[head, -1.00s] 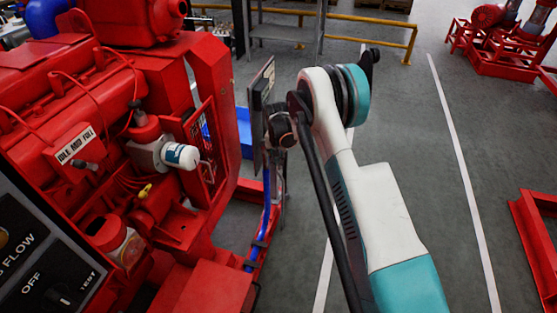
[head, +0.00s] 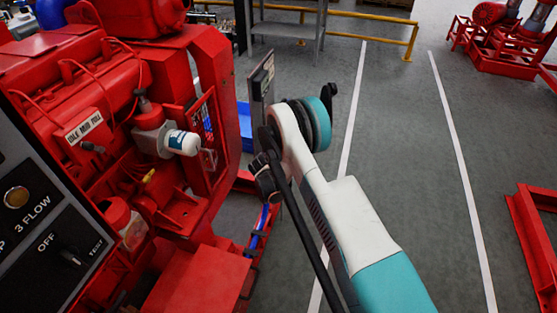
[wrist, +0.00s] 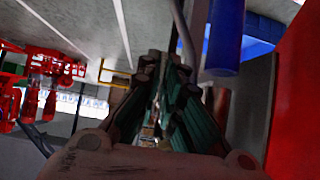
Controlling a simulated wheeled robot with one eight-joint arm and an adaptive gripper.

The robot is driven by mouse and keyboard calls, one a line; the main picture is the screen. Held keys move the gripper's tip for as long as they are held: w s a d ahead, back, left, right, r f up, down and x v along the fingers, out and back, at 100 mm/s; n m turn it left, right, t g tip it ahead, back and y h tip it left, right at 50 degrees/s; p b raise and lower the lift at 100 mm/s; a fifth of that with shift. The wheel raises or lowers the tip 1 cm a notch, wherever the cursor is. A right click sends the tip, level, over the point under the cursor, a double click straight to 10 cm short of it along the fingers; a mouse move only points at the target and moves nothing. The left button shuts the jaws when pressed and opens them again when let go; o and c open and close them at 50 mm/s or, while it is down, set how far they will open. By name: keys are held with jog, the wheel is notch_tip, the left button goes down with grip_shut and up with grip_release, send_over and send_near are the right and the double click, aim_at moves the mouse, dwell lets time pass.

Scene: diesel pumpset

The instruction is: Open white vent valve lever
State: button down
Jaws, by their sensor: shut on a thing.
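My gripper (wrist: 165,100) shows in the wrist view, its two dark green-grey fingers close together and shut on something. What lies between them is narrow and dark, and I cannot make out what it is. In the head view my wrist is beside the red engine (head: 110,80), and the gripper is hidden behind the arm. I cannot make out a white vent valve lever in either view. A blue pipe (wrist: 226,38) is close to the right of the fingers in the wrist view. A thin grey pipe (wrist: 184,28) runs just above the fingertips.
A dark control panel (head: 55,235) with a knob is at the lower left of the head view. A white-capped filter (head: 180,142) juts from the engine. An upright panel (head: 262,88) stands behind my wrist. Open grey floor (head: 410,150) lies to the right.

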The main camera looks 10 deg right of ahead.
jog(key=shift+w+d+f+t+h, duration=0.1)
jog(key=shift+w+f+t+h, duration=0.25)
jog(key=shift+t, duration=0.35)
jog(key=shift+s, duration=0.1)
jog(key=c, duration=1.8)
grip_release()
jog(key=shift+o, duration=0.2)
jog(key=v, duration=0.7)
jog(key=shift+s, duration=0.2)
